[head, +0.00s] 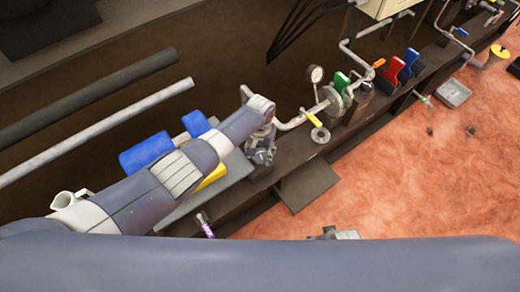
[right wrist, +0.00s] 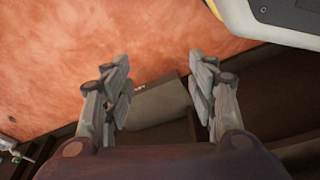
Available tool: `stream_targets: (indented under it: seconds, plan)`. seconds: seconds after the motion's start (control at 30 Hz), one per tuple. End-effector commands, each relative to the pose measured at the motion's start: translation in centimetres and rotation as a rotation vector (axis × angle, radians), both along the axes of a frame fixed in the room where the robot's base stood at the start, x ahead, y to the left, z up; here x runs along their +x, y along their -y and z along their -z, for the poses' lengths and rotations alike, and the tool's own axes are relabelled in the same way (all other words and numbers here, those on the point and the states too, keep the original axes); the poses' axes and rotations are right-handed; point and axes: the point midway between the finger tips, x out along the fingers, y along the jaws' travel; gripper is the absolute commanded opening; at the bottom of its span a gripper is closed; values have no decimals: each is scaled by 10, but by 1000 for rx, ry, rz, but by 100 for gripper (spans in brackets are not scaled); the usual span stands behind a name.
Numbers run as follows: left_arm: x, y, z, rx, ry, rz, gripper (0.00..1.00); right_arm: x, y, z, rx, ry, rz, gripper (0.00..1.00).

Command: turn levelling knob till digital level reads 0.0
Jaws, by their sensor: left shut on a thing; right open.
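My left gripper (head: 261,153) is at the right end of a grey plate (head: 185,213) on the dark bench in the head view. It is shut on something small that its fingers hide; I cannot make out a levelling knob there. A yellow piece (head: 211,178) on the plate is partly covered by my left arm. No digital level display can be read in either view. My right gripper (right wrist: 158,92) is open and empty in the right wrist view, above a dark panel and the orange floor.
Blue blocks (head: 146,154) stand behind my left arm. A gauge (head: 315,74), a yellow-handled valve (head: 320,134) and pipes are right of the left gripper. Green, red and blue parts stand farther along the bench. A dark flap (head: 308,187) juts from the front. The orange floor (head: 400,180) is mostly clear.

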Motion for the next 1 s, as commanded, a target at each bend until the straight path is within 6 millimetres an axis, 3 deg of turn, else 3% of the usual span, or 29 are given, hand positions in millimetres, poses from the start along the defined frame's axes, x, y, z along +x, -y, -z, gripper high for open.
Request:
stream_targets:
  seconds: [0.4, 1.0]
  plan:
    - [-1, 1, 1, -6, -1, -211, 24, -15, 2, 25, -2, -17, -3, 53]
    - [-2, 0, 3, -4, -3, -244, 24, -17, 3, 29, -3, -16, -4, 53]
